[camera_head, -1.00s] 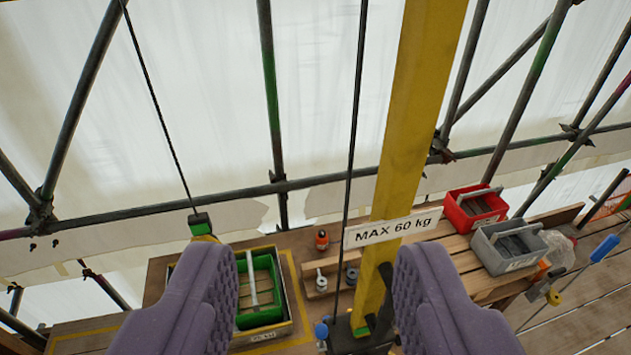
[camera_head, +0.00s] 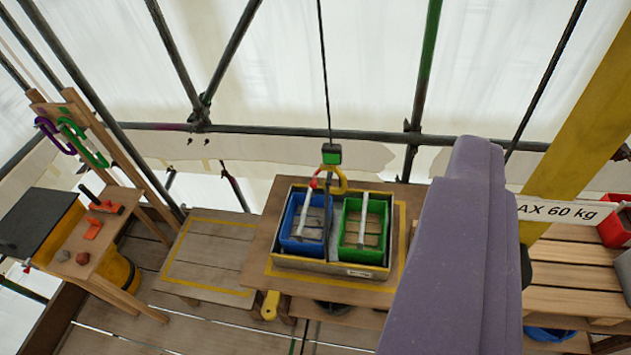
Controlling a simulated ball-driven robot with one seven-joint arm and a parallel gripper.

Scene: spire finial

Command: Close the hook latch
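A yellow hook (camera_head: 340,182) hangs under a green block (camera_head: 331,154) on a thin dark cable. A small red part (camera_head: 314,183) shows at the hook's left side; it is too small to tell whether this is the latch or whether it is open. The hook hangs at the back edge of a shallow crate (camera_head: 330,268), over the blue bin and green bin. One purple finger of my gripper (camera_head: 475,150) shows right of the hook, much nearer the camera. No second finger can be made out, and nothing held is visible.
The crate on a wooden platform (camera_head: 255,262) holds a blue bin (camera_head: 288,222) and a green bin (camera_head: 345,240). Purple and green carabiners (camera_head: 82,143) hang on a wooden rack at left. A yellow post (camera_head: 585,110) with a weight sign stands at right. Scaffold tubes cross behind.

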